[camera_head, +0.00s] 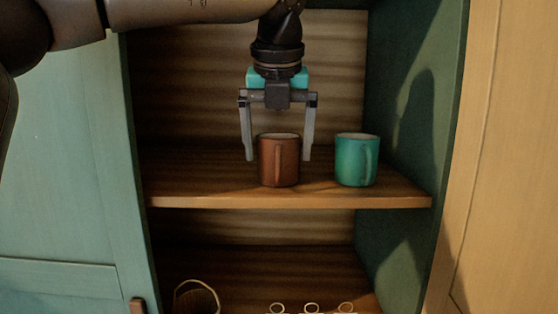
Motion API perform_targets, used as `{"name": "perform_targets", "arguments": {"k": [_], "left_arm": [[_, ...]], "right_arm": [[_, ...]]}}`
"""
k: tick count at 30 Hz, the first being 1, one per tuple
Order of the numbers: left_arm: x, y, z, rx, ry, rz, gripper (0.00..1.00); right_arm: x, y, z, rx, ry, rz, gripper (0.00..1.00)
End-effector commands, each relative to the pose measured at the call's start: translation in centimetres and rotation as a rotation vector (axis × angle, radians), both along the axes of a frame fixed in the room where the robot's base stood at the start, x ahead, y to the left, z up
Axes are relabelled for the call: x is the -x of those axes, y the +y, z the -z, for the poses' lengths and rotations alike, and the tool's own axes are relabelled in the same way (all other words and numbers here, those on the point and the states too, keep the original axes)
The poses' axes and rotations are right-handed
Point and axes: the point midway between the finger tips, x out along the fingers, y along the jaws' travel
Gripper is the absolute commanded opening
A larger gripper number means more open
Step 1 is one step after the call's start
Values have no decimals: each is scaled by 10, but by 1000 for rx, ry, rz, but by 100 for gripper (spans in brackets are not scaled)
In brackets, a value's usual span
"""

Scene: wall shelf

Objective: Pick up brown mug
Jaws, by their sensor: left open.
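The brown mug (268,162) stands upright on the upper shelf, with its handle facing the front. My left gripper (278,158) points down over it, with its fingers open. One finger is at the mug's left side and the other at its right side, near the rim. A narrow gap shows at each side; I cannot tell whether the fingers are level with the mug in depth. The mug still rests on the shelf. My right gripper is not in view.
A green mug (350,160) stands close to the right of the brown one. The upper shelf (200,188) is clear on the left. The cabinet's green side wall (410,120) bounds the right. A basket (197,297) and several ring-shaped items (312,307) show on the lower shelf.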

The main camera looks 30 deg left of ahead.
Motion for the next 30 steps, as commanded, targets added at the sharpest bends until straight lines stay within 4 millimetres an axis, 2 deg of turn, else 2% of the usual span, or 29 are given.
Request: {"name": "perform_targets", "arguments": {"k": [5,13,30], "left_arm": [[-6,4,18,-1,0,2,100],[-7,4,20,0,-2,0,100],[-7,4,20,0,-2,0,36]], "right_arm": [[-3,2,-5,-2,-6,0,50],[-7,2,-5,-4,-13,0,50],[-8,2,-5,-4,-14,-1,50]]}}
